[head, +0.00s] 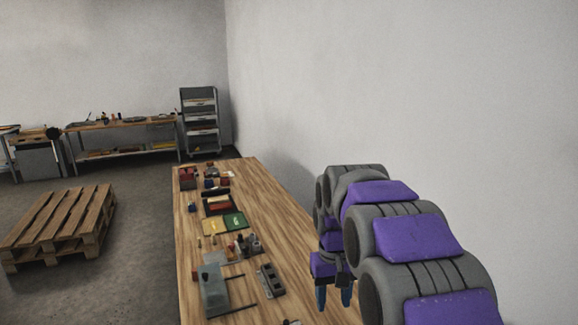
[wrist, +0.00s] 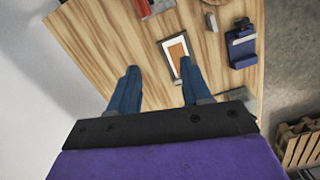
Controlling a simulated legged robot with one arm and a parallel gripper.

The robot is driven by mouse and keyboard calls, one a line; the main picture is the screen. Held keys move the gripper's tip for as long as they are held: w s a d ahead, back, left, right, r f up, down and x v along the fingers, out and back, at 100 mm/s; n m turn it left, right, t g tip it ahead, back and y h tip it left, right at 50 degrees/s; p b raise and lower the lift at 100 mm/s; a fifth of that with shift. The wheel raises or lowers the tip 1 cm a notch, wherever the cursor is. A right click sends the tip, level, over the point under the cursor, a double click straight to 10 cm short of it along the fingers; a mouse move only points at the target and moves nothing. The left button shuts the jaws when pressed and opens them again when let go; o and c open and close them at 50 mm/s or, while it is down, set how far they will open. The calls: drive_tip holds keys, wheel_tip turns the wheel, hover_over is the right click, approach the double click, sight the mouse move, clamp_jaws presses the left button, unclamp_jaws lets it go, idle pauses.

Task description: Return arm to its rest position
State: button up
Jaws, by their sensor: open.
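My arm shows in the head view with grey links and purple pads, over the right side of the wooden table (head: 290,232). My gripper (head: 334,297) hangs from its end with two blue fingers pointing down. In the wrist view my gripper (wrist: 159,72) has its fingers wide apart with nothing held between them. Beyond the fingertips there, the wooden tabletop (wrist: 110,35) shows, with a white-framed card with an orange panel (wrist: 178,52) lying on it.
Tools, boxes and a grey fixture (head: 213,290) line the table's left half. A wall stands close on the right. A wooden pallet (head: 60,222) lies on the floor at left. A workbench (head: 125,123) and a shelf rack (head: 200,120) stand at the back.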

drive_tip(key=s+d+f+m, duration=0.1)
drive_tip(key=s+d+f, duration=0.1)
drive_tip(key=s, duration=1.5)
drive_tip(key=s+d+f+m+b, duration=0.1)
drive_tip(key=s+f, duration=0.3)
drive_tip(key=s, duration=1.3)
drive_tip(key=shift+d+f+g, duration=0.15)
drive_tip(key=shift+d+g, duration=0.25)
drive_tip(key=shift+d, duration=0.3)
drive_tip(key=shift+w, duration=0.1)
drive_tip(key=shift+c, duration=0.4)
